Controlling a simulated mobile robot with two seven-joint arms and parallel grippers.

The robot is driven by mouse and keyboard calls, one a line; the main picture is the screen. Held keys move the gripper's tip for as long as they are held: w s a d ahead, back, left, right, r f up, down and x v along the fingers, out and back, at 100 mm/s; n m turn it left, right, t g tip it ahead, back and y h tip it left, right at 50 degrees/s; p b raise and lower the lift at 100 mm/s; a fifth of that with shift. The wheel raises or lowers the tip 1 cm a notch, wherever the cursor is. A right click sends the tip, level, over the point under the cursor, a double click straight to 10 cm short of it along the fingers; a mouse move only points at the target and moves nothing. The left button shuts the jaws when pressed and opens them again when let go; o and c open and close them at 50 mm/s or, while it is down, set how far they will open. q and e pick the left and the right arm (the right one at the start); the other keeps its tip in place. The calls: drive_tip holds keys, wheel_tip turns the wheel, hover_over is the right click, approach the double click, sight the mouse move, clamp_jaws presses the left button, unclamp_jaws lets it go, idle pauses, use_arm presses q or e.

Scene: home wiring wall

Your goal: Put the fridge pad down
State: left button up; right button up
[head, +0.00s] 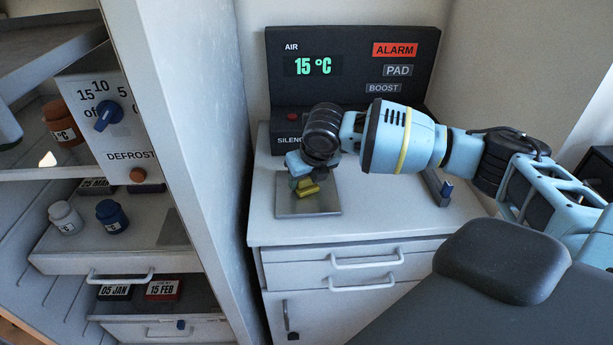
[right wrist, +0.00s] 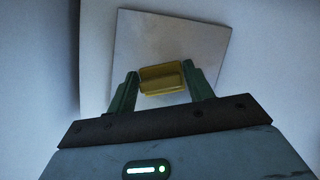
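A small yellow block (head: 309,190) is at the fingertips of my right gripper (head: 304,182), over a square grey metal plate (head: 325,204) on the white cabinet top. In the right wrist view the yellow block (right wrist: 162,78) sits between the two green fingers (right wrist: 161,80), which appear to press on its sides. The block lines up with the gripper and is turned slightly relative to the plate (right wrist: 170,35) behind it. No label names either one as the fridge pad. I cannot tell whether the block touches the plate. My left gripper is out of view.
A black panel (head: 345,92) behind the plate reads 15 °C, with ALARM lit red and PAD and BOOST labels.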

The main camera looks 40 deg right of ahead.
drive_tip(key=o, duration=0.4)
drive_tip(key=shift+c, duration=0.2)
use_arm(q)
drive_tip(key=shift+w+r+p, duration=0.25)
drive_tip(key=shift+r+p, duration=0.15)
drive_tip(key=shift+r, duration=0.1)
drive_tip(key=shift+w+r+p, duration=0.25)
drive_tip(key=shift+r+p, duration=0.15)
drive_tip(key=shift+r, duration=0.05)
use_arm(e)
drive_tip(key=v, duration=1.2)
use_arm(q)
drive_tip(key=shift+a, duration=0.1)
use_arm(e)
drive_tip(key=shift+r, duration=0.1)
